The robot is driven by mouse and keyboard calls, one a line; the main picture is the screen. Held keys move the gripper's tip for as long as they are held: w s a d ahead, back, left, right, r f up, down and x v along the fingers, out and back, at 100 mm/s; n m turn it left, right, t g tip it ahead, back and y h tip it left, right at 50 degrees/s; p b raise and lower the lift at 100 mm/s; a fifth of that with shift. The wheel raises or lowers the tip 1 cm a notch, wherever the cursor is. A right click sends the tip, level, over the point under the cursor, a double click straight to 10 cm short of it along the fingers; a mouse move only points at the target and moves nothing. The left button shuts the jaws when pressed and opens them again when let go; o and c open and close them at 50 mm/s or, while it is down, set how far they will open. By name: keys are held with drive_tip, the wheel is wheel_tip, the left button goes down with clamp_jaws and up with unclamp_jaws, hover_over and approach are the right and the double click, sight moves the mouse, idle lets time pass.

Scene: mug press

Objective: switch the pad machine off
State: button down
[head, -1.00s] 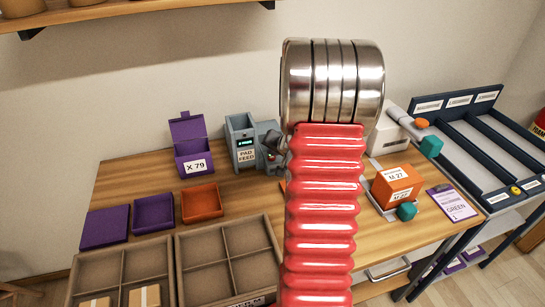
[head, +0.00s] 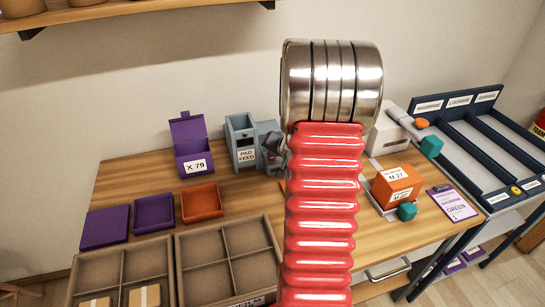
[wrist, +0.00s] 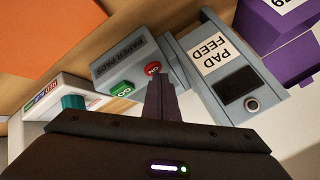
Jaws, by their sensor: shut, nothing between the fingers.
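The pad machine (head: 241,140) is a grey-blue unit labelled PAD FEED at the back of the bench. In the wrist view its label face (wrist: 210,54) shows upside down, with a dark display (wrist: 238,86). Beside it is a grey control box (wrist: 140,62) marked PAPER PADS, with a red button (wrist: 153,69) and a green GO button (wrist: 122,89). My gripper (wrist: 160,80) is shut and empty, its tips right beside the red button. I cannot tell whether they touch it. In the head view my gripper (head: 274,148) is partly hidden by my red arm.
A purple box labelled X 79 (head: 196,166) stands left of the machine. Purple and orange trays (head: 201,204) and brown divided crates (head: 225,237) lie in front. A white press (head: 388,133) with an orange box (head: 398,186) stands to the right.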

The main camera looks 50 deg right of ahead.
sight(273, 159)
drive_tip(key=shift+r, duration=0.9)
wheel_tip(273, 159, up, 6)
idle(0.7)
idle(0.5)
